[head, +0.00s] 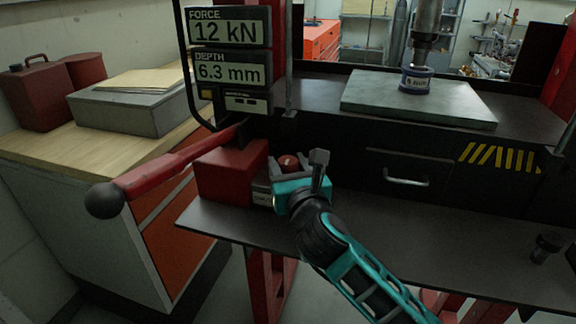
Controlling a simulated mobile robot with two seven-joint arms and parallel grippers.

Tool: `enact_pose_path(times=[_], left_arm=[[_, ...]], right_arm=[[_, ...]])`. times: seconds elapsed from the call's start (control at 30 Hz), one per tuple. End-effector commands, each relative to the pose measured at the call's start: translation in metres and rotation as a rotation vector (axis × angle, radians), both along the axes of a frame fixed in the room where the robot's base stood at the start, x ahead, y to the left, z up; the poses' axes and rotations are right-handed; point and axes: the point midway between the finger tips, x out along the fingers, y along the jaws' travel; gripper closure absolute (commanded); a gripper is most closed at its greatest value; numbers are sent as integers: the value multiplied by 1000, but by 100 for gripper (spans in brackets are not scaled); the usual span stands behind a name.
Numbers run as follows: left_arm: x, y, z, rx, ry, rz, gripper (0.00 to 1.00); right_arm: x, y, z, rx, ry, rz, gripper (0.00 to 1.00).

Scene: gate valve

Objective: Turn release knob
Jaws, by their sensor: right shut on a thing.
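The release knob (289,162) is a small red round knob beside the red pump block on the press's lower shelf. My right gripper (297,167), on a teal and black arm from the lower right, is shut on the knob, one finger on each side. The knob's lower part is hidden by the gripper. The display (230,48) above reads FORCE 12 kN and DEPTH 6.3 mm. My left gripper is not in view.
A red pump lever (165,168) with a black ball end juts out to the left from the pump block (228,172). The press ram (427,30) stands over a blue ring part (416,80) on a grey plate (420,108). The dark shelf (440,235) is mostly clear.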

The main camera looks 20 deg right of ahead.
Motion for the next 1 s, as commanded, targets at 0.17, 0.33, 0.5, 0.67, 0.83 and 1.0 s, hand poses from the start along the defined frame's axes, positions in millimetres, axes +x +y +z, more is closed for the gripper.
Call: enact_pose_path(times=[0.17, 0.33, 0.5, 0.67, 0.83, 1.0], left_arm=[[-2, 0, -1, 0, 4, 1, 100], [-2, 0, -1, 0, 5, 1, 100], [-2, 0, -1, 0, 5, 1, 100], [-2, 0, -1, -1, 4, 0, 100], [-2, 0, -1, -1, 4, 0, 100], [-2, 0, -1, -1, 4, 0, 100]], right_arm=[[0, -2, 0, -6, 1, 128, 82], [0, -3, 0, -12, 2, 283, 82], [1, -4, 0, -11, 3, 442, 82], [1, -4, 0, -7, 4, 588, 82], [1, -3, -1, -3, 5, 726, 82], [1, -3, -1, 1, 5, 834, 82]])
